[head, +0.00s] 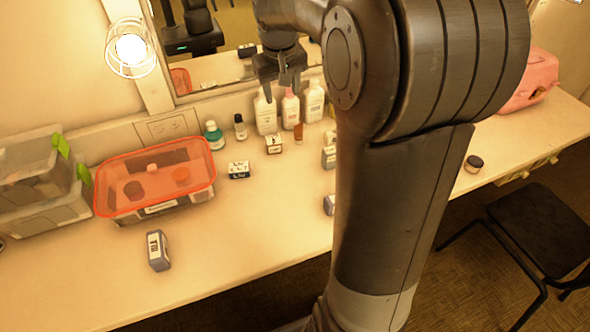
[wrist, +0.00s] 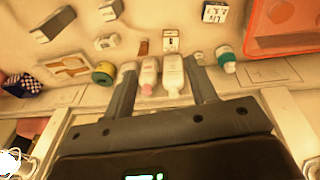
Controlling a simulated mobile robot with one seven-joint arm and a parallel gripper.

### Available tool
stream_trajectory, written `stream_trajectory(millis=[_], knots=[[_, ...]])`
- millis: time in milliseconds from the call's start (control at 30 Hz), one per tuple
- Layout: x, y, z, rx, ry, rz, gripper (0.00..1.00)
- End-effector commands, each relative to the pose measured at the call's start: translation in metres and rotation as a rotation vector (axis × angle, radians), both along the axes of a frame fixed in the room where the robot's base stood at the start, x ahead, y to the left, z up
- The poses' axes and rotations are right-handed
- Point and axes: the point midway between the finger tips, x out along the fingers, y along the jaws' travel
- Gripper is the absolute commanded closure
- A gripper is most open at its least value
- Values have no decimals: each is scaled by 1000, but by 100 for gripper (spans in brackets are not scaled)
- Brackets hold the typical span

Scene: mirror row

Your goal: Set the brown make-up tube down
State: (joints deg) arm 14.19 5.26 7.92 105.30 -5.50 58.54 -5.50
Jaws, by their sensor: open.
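The brown make-up tube (head: 298,132) stands on the counter in front of the row of bottles, just right of a small white box (head: 273,144). In the wrist view the brown tube (wrist: 143,47) shows small beyond the pink bottle, apart from my fingers. My gripper (head: 280,92) is at the bottles by the mirror, with its fingers apart. In the wrist view my gripper (wrist: 160,70) is open, and the pink bottle (wrist: 149,76) and a white bottle (wrist: 172,76) appear between its fingers. Nothing is seen held.
White bottles (head: 314,102) stand by the mirror (head: 235,75). A teal-capped bottle (head: 214,136) and a dark-capped bottle (head: 240,127) stand left of them. An orange-rimmed bin (head: 208,186) sits further left. The counter's front middle (head: 240,235) is mostly clear. My arm hides part of the right.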

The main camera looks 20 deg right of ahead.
Motion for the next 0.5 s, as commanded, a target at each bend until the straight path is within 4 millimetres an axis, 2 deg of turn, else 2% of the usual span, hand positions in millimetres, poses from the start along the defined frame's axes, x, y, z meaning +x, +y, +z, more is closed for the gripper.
stream_trajectory(millis=[33, 200, 367, 500], knots=[[-17, 8, 10, -4, -21, 2, 48], [-72, 29, 30, -4, -82, 1, 48], [-124, 45, 39, 6, -143, -2, 48], [-168, 56, 38, 25, -194, -3, 48]])
